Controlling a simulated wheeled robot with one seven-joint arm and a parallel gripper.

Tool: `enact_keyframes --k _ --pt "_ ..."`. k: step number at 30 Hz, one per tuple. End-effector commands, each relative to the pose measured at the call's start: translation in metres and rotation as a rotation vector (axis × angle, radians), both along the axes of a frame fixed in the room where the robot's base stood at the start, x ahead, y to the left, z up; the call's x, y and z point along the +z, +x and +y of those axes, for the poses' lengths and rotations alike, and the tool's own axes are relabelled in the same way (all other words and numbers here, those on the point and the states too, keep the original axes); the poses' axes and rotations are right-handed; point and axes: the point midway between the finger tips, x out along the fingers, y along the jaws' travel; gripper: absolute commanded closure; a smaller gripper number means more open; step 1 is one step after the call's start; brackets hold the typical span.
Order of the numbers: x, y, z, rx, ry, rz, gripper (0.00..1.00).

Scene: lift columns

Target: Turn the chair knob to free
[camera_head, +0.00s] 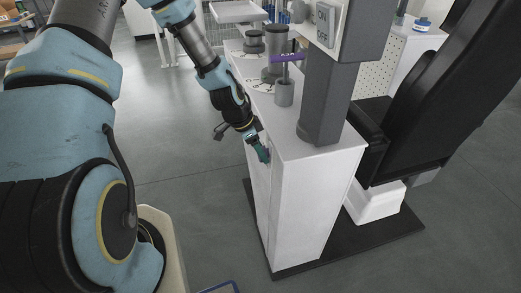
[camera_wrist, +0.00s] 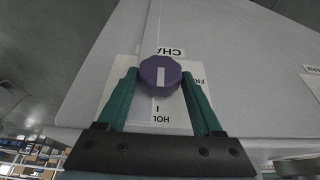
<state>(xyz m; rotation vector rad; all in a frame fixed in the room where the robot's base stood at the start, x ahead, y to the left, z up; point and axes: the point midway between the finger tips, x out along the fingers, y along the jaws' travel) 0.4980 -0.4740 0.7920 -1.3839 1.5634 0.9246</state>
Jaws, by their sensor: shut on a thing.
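The chair knob (camera_wrist: 160,75) is a purple round knob with a white mark, on a white label plate (camera_wrist: 125,75) on the cabinet's side in the wrist view. The label shows parts of words: "CHA" above, "FR" to the right and "HOL" below. The white mark runs up and down in the picture, in line with a short tick toward "HOL". My gripper (camera_wrist: 160,88) has its two green fingers shut on the knob, one on each side. In the head view my gripper (camera_head: 264,154) is against the left side of the white cabinet (camera_head: 315,200); the knob is mostly hidden there.
A grey column (camera_head: 325,95) with an ON/OFF panel (camera_head: 325,24) stands on the cabinet. Grey cylinders (camera_head: 284,93) and a purple lever (camera_head: 287,58) are on the top behind it. A black chair (camera_head: 425,110) is to the right. Open floor (camera_head: 200,190) lies to the left.

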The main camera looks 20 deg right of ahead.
Motion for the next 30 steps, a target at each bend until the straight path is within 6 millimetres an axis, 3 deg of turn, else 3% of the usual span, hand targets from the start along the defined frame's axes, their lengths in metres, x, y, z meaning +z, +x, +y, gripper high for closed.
enact_keyframes --k 1,11,20,30 --pt "0.0001 -0.0001 0.0001 0.0 0.0 0.0 0.53" --pt "0.0002 -0.0002 0.0001 0.0 0.0 0.0 0.88" --pt "0.0003 0.0022 0.0003 0.002 0.004 0.042 0.88" --pt "-0.0014 0.0078 -0.0007 0.005 0.029 0.271 0.88"
